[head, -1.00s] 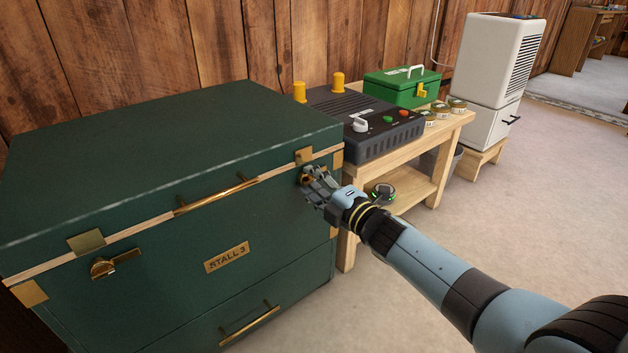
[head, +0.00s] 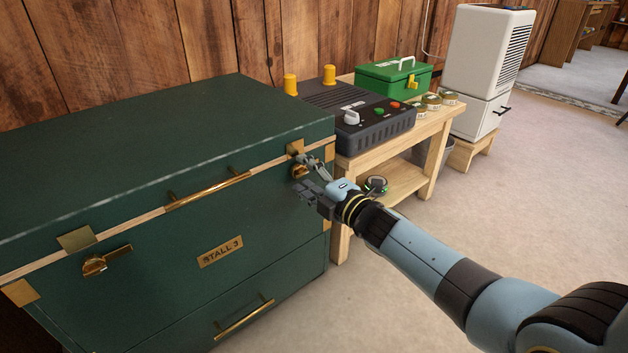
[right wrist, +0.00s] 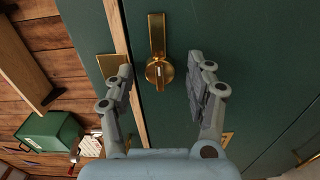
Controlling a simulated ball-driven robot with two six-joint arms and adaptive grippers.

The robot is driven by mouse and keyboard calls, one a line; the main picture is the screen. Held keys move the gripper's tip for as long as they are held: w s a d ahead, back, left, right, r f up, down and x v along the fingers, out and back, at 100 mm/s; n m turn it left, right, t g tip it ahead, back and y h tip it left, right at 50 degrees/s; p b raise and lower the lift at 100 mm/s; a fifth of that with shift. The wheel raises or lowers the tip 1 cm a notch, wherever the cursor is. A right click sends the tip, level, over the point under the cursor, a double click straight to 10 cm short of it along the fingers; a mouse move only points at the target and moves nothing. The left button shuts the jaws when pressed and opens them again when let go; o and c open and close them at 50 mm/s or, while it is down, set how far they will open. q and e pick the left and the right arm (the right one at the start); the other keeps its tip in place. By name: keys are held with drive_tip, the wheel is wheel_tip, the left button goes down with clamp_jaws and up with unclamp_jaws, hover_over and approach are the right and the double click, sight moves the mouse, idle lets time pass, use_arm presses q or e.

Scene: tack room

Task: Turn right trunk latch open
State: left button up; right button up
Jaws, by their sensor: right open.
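The dark green trunk (head: 150,150) stands at left with its lid down. Its brass right latch (head: 299,171) is on the front near the right corner, partly hidden by my gripper. In the right wrist view the right latch (right wrist: 158,68) shows clearly, its lever parallel to the pale lid seam. My right gripper (head: 306,173) is open at the latch, its fingers spread to either side. In the wrist view the gripper (right wrist: 163,82) has visible gaps between both fingers and the latch. My left gripper is not in view.
The left latch (head: 106,261), a long brass handle (head: 208,192) and a lower drawer handle (head: 244,320) are on the trunk front. A wooden bench (head: 428,150) with a dark control box (head: 372,137) and green case (head: 392,76) stands close right. Open floor lies in front.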

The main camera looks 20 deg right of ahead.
drive_tip(key=v, duration=1.1)
drive_tip(key=shift+s+d, duration=0.15)
drive_tip(key=shift+s, duration=0.25)
drive_tip(key=shift+s+f, duration=0.1)
